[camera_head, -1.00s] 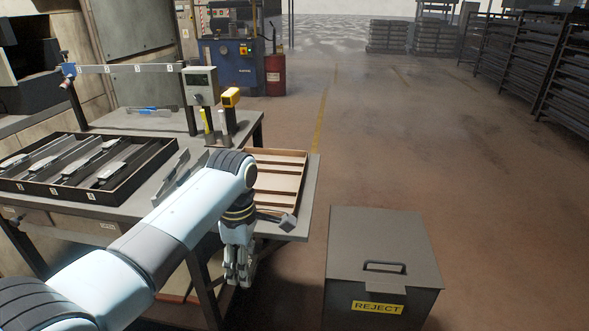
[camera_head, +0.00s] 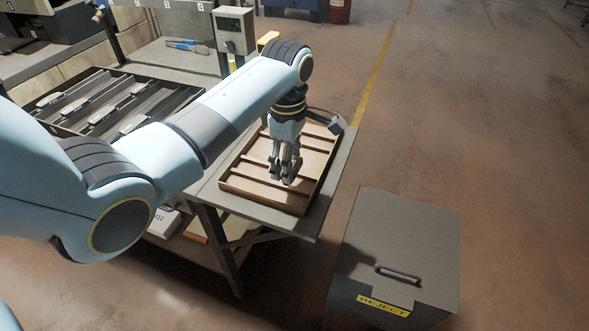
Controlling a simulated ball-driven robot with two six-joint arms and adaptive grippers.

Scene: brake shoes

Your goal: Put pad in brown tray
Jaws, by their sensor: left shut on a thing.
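The brown tray (camera_head: 258,197) is a shallow wooden tray with several cross slats, on the right end of the bench. My left gripper (camera_head: 284,174) points down over the tray's middle, its fingers closed together. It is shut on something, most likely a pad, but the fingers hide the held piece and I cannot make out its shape. Several grey pads lie in the dark compartment tray (camera_head: 60,131) on the left of the bench, partly hidden behind my arm. My right gripper is not in view.
A grey reject bin (camera_head: 403,232) with a handle stands on the floor to the right of the bench. A grey control box (camera_head: 236,30) stands behind my arm. A blue-handled tool (camera_head: 187,46) lies at the back. Open floor extends to the right.

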